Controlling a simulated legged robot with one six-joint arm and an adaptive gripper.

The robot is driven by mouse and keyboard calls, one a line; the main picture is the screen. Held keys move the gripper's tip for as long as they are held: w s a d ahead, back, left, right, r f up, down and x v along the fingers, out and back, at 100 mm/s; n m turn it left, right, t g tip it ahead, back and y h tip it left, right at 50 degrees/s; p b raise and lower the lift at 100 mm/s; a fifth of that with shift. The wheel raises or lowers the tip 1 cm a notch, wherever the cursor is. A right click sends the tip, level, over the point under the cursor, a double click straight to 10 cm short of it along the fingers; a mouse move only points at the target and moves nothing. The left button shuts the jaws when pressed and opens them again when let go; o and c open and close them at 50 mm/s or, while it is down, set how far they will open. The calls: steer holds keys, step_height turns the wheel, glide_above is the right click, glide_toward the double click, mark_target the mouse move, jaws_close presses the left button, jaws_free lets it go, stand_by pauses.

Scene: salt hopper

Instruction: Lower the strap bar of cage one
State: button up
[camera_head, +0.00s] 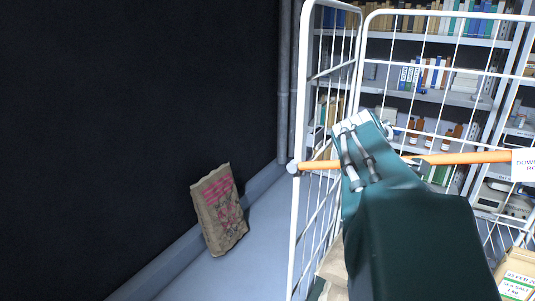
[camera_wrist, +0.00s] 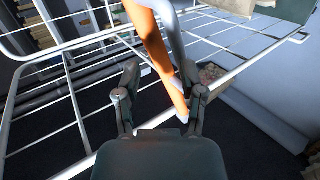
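The strap bar (camera_head: 465,158) is orange and runs roughly level across the front of the white wire cage (camera_head: 303,120) in the head view. Its left end meets the cage's left post, and a white sign hangs at its right. My dark green arm covers part of the bar and hides most of my gripper there. In the wrist view my gripper (camera_wrist: 160,76) has its two fingers apart. The orange bar (camera_wrist: 153,42) passes through the space between them, closer to the right finger. I cannot tell whether a finger touches it.
A brown paper sack (camera_head: 220,210) leans by the dark wall on the left. Shelves with books and boxes (camera_head: 430,75) stand behind the cage. A salt carton (camera_head: 517,275) is at the lower right. The floor between sack and cage is clear.

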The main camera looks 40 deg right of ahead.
steer(key=w+a+v, duration=0.1)
steer(key=v, duration=0.9)
steer(key=shift+w+a, duration=0.3)
steer(key=shift+a, duration=0.05)
stand_by(0.6)
steer(key=shift+f, duration=0.1)
stand_by(0.4)
steer(key=a+f+m+t+y, duration=0.1)
steer(key=a+f+y, duration=0.4)
steer(key=a+f, duration=0.5)
steer(key=a+f+m+t+y, duration=0.1)
steer(key=a+f+m+y, duration=0.2)
steer(key=a+f, duration=0.7)
steer(key=a+y, duration=0.2)
steer(key=a, duration=0.6)
steer(key=shift+s+y, duration=0.2)
steer(key=shift+y, duration=0.1)
steer(key=shift+a+f, duration=0.1)
